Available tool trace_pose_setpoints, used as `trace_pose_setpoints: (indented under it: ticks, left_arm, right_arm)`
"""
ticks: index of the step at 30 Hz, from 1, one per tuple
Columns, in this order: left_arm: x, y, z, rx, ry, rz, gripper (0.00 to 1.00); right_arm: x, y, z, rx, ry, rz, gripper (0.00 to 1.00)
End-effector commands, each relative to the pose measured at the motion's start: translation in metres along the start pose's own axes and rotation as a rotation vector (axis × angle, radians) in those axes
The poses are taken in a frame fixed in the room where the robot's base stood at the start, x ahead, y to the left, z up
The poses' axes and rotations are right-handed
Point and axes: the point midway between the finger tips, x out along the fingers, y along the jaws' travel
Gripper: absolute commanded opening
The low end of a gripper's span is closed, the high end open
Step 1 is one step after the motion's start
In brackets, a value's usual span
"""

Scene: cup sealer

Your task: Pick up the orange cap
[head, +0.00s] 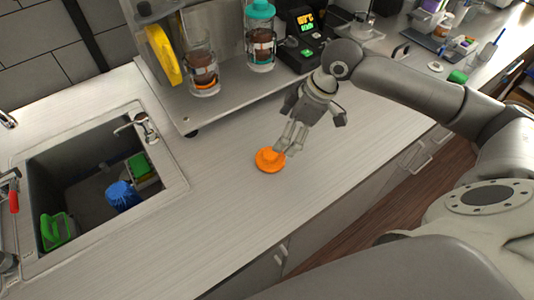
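The orange cap (269,161) lies flat on the light countertop (225,185), near the middle of the head view. It is round, with a raised knob on top. My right gripper (287,149) reaches in from the upper right and points down at the cap. Its fingertips are at the cap's upper right edge, close to the knob. I cannot tell whether they touch it, or whether the fingers are open or closed on the knob. My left gripper is not in view.
A sink (90,190) with a blue brush (122,196) and green items is at the left. A raised metal platform (215,108) at the back holds two clear dispensers, one with a yellow part (163,55). The counter around the cap is clear.

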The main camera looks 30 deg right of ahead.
Motion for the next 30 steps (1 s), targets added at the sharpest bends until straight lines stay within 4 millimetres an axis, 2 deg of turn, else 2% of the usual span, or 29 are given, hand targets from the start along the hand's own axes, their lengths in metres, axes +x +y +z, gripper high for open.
trace_pose_setpoints:
  ticks: [3,9,14,18,21,30]
  left_arm:
    - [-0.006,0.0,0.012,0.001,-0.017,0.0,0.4]
    - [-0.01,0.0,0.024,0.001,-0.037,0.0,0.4]
    - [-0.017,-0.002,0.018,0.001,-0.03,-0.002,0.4]
    - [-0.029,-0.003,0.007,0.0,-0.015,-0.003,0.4]
    - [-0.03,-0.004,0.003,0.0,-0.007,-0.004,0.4]
    - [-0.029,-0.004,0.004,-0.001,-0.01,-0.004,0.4]
  right_arm:
    - [0.02,-0.002,-0.001,0.0,-0.001,-0.006,0.95]
    - [0.043,-0.002,-0.001,0.0,0.001,-0.003,0.95]
    - [0.055,-0.005,-0.002,0.0,-0.001,-0.005,0.95]
    - [0.076,-0.011,-0.002,0.001,-0.001,-0.006,0.95]
    - [0.09,-0.009,-0.002,0.001,0.0,-0.003,0.95]
    - [0.098,-0.009,0.0,-0.002,-0.001,0.0,0.95]
